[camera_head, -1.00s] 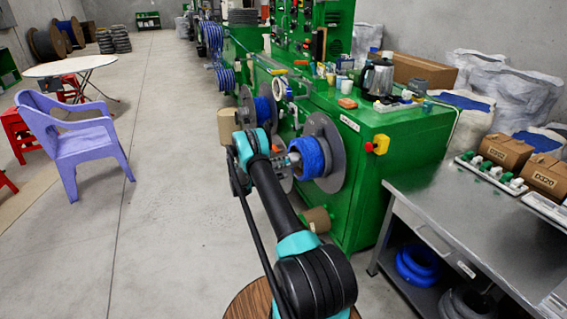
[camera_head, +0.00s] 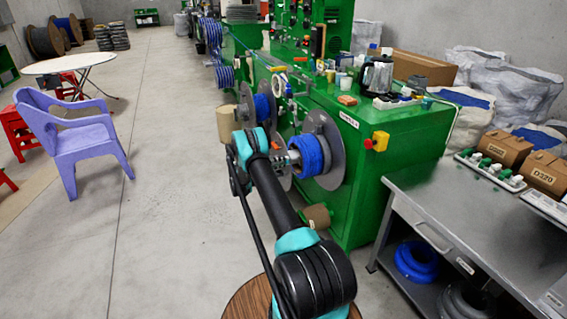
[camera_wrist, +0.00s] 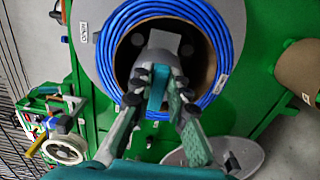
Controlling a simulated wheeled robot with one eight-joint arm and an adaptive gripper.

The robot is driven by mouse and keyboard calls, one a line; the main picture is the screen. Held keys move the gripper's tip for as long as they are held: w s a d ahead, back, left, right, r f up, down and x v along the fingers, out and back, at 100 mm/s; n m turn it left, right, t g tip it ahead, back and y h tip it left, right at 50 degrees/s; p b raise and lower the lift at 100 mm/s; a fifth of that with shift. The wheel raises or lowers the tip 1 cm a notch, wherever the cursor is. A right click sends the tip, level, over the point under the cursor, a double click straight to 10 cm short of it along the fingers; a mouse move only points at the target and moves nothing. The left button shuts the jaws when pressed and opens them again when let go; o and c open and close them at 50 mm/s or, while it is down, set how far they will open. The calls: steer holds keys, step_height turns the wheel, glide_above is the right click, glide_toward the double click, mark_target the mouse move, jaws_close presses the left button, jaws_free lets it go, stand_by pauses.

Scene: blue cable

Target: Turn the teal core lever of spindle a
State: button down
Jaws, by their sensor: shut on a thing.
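The teal core lever (camera_wrist: 157,88) shows in the wrist view as a narrow teal bar at the hub of the spindle. My gripper (camera_wrist: 158,84) has its fingers on either side of the lever and is shut on it. Blue cable (camera_wrist: 218,28) is wound around the hub against a grey flange (camera_wrist: 88,12). In the head view the blue cable coil (camera_head: 309,156) sits on the near spindle of the green machine, and my gripper (camera_head: 289,159) reaches into its open side. The lever is hidden there.
The green machine (camera_head: 375,150) stands behind the spindle. A second blue-wound spindle (camera_head: 264,107) is farther back. A brown cylinder (camera_head: 316,217) is below the near coil. A steel bench (camera_head: 450,185) stands at right. A purple chair (camera_head: 80,140) and open floor are at left.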

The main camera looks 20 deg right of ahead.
steer(key=shift+f, duration=0.1)
stand_by(0.3)
steer(key=c, duration=1.5)
jaws_free()
steer(key=a, duration=1.2)
steer(key=shift+s, duration=0.2)
